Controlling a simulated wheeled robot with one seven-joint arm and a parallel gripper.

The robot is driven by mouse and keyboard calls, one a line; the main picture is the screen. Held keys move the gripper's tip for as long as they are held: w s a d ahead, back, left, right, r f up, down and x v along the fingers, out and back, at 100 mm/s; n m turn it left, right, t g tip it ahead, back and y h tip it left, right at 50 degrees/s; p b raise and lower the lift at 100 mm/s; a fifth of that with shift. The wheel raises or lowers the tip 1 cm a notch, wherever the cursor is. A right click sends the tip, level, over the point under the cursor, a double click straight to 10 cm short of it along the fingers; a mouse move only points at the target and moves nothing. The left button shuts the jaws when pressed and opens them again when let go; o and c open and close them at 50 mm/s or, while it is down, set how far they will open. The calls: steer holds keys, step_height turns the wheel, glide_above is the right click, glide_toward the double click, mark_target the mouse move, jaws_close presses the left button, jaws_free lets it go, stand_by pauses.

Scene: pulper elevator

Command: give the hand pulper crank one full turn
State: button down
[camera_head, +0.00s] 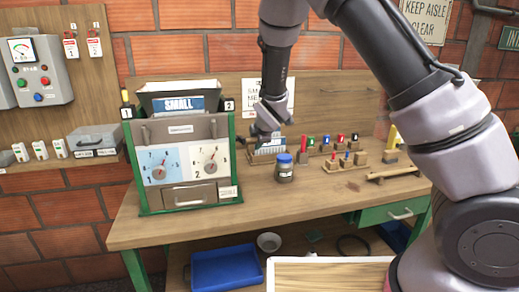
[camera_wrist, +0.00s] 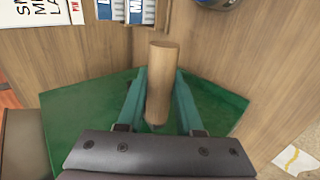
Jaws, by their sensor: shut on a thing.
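The hand pulper (camera_head: 181,130) stands on the bench at the left in the head view, with a green frame, a grey front, a hopper marked SMALL and two dials. My gripper (camera_head: 258,135) is just right of it, beside its right side, pointing down and left. In the wrist view my gripper (camera_wrist: 159,95) has its two teal fingers shut on a round wooden crank handle (camera_wrist: 164,60), one finger on each side. The rest of the crank is hidden or too small to tell in the head view.
A blue tray (camera_head: 224,268) and a bowl (camera_head: 269,242) sit below. A green surface (camera_wrist: 80,115) lies behind my fingers.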

steer(key=shift+s+d+f, duration=0.15)
steer(key=shift+d+f, duration=0.2)
steer(key=shift+f, duration=0.1)
steer(key=shift+d+f, duration=0.1)
steer(key=shift+d+f, duration=0.2)
steer(key=shift+f, duration=0.45)
steer(key=shift+c, duration=1)
jaws_free()
steer(key=shift+r, duration=0.1)
steer(key=shift+a, duration=0.1)
